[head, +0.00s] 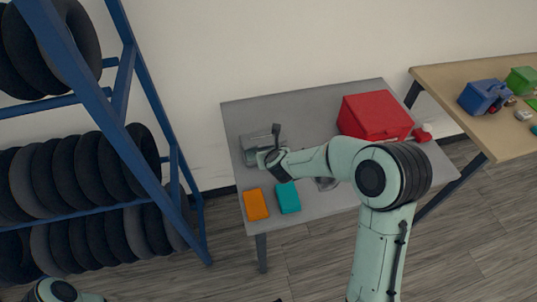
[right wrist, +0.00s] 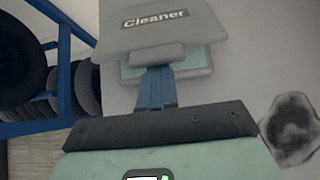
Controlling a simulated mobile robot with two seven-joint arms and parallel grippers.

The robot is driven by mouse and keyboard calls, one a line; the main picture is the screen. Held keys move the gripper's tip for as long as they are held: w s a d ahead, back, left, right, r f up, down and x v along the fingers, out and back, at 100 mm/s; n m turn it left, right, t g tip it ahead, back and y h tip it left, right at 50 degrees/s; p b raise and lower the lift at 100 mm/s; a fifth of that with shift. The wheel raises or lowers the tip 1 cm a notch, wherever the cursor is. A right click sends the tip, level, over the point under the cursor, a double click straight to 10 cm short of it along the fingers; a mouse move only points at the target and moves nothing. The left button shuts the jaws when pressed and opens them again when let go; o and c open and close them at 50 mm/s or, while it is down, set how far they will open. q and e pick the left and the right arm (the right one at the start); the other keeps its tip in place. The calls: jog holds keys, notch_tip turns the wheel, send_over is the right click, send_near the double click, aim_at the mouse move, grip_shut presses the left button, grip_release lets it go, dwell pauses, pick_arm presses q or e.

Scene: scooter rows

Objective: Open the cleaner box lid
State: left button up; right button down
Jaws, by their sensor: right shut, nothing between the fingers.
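The cleaner box (head: 253,143) is a grey box at the left end of the grey table (head: 300,105). In the right wrist view a grey panel of the box (right wrist: 160,42) bears the label "Cleaner" and has a small tab at its lower edge. A pale teal strip shows just below that panel. My right gripper (head: 274,150) is at the box's right side. In the wrist view its blue fingers (right wrist: 155,80) are shut together and empty, with tips close to the tab; contact cannot be told. The lid's angle is unclear. My left gripper is out of view.
An orange block (head: 256,204) and a teal block (head: 288,197) lie at the table's front. A red box (head: 375,116) stands on the right. A blue tyre rack (head: 150,95) stands left. A wooden table (head: 455,88) holds bins at right.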

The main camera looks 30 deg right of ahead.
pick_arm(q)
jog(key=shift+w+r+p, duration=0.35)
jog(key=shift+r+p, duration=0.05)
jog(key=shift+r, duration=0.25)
pick_arm(e)
jog(key=shift+w+d+r, duration=0.1)
jog(key=shift+w+r, duration=0.3)
jog(key=shift+r, duration=0.3)
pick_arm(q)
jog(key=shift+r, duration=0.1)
pick_arm(e)
jog(key=shift+r, duration=0.1)
jog(key=shift+w+r, duration=0.1)
jog(key=shift+r, duration=0.05)
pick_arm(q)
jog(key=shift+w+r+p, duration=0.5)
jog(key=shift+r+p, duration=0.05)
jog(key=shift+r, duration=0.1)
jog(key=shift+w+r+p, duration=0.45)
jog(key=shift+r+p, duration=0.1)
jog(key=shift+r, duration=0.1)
pick_arm(e)
jog(key=shift+w+d+r, duration=0.25)
jog(key=shift+w+r, duration=0.75)
jog(key=shift+r, duration=0.15)
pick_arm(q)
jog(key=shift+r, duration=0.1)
pick_arm(e)
jog(key=shift+r, duration=0.1)
